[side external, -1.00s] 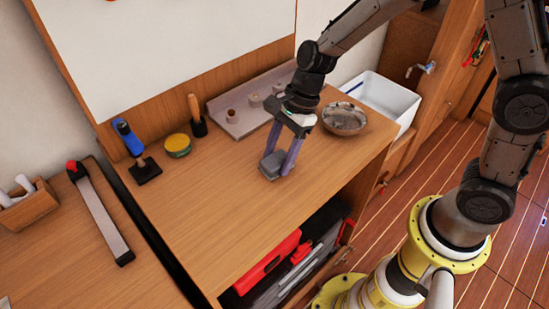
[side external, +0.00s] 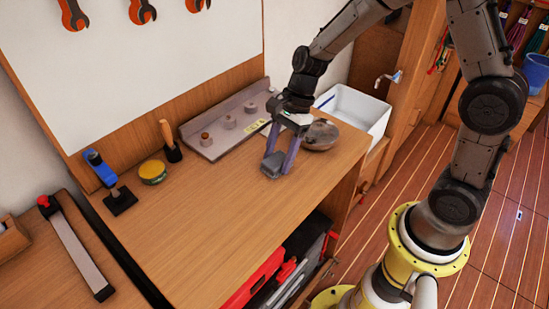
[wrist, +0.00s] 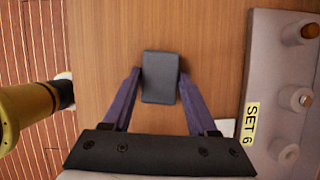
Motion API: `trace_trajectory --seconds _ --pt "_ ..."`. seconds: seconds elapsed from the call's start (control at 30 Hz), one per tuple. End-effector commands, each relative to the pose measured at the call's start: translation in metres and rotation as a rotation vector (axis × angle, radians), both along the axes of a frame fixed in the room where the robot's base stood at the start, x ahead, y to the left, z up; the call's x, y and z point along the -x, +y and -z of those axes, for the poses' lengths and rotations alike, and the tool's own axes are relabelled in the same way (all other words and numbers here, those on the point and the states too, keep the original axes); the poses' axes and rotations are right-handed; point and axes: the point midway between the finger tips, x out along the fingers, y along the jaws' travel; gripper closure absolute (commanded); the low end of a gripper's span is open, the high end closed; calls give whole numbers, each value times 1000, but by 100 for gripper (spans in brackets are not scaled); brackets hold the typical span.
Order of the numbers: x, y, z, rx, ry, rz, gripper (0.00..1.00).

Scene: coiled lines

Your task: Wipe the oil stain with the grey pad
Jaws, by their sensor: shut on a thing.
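My gripper (side external: 276,164) is shut on the grey pad (side external: 271,163), over the wooden workbench (side external: 205,215). In the wrist view my gripper (wrist: 160,78) has one purple finger on each side of the dark, block-shaped pad (wrist: 160,88). The pad is at or just above the bench top; I cannot tell whether it touches. I see no oil stain on the visible wood; the patch under the pad is hidden.
A grey rack with pegs (side external: 225,125) stands along the back, a bowl (side external: 320,136) just right of my gripper. A yellow-green tin (side external: 152,172), a wooden-handled tool (side external: 168,141) and a blue-handled tool (side external: 103,171) stand left. The front bench is clear.

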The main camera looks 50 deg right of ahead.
Motion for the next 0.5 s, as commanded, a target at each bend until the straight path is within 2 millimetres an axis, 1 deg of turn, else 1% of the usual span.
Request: trace_trajectory --seconds 0.03,0.5 --pt "1 6 0 0 3 -4 93" --pt "1 50 1 0 2 -4 93"
